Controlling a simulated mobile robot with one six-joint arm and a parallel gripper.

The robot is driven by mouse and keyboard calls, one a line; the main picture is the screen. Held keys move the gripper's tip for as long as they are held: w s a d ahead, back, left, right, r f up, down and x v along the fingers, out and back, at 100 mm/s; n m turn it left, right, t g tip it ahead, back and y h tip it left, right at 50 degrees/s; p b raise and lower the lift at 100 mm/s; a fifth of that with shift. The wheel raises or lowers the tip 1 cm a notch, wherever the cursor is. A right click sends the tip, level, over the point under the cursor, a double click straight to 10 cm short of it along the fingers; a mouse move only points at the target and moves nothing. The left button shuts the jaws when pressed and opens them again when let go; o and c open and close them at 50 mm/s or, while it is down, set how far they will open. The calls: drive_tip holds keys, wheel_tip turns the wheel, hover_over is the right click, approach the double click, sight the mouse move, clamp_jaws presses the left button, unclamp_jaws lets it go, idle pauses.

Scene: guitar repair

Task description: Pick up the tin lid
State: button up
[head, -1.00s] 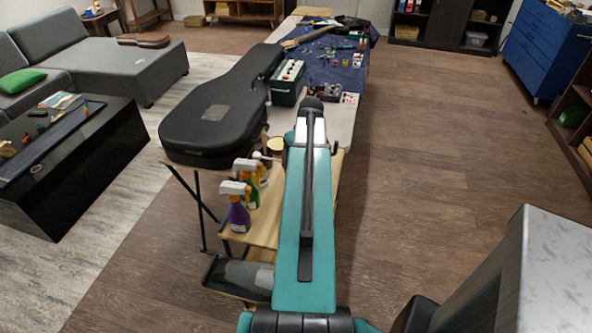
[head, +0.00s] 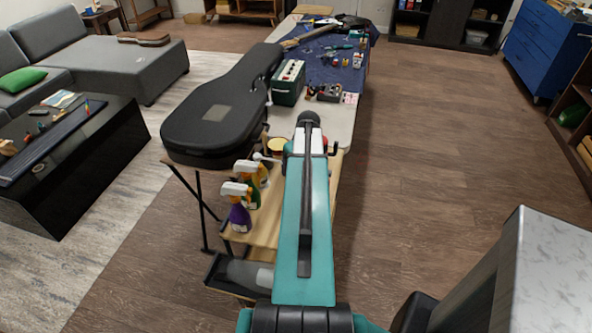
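A small round tin (head: 276,146) with a pale yellowish top and a dark red side stands at the near end of the long table, just left of my arm. It is small and partly covered, so I cannot tell whether the pale top is a separate lid. My teal arm reaches forward over the near end of the table, its black joint to the right of the tin. My gripper is hidden behind the arm, so its position relative to the tin does not show.
A black guitar case (head: 220,112) lies left of the tin. A green amplifier box (head: 288,82) stands behind it. Spray bottles (head: 239,213) stand on the wooden shelf (head: 262,233) below. Open wooden floor (head: 430,150) lies to the right.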

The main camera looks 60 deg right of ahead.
idle(0.3)
drive_tip(key=c, duration=1.7)
drive_tip(key=shift+s+a+f, duration=0.1)
clamp_jaws()
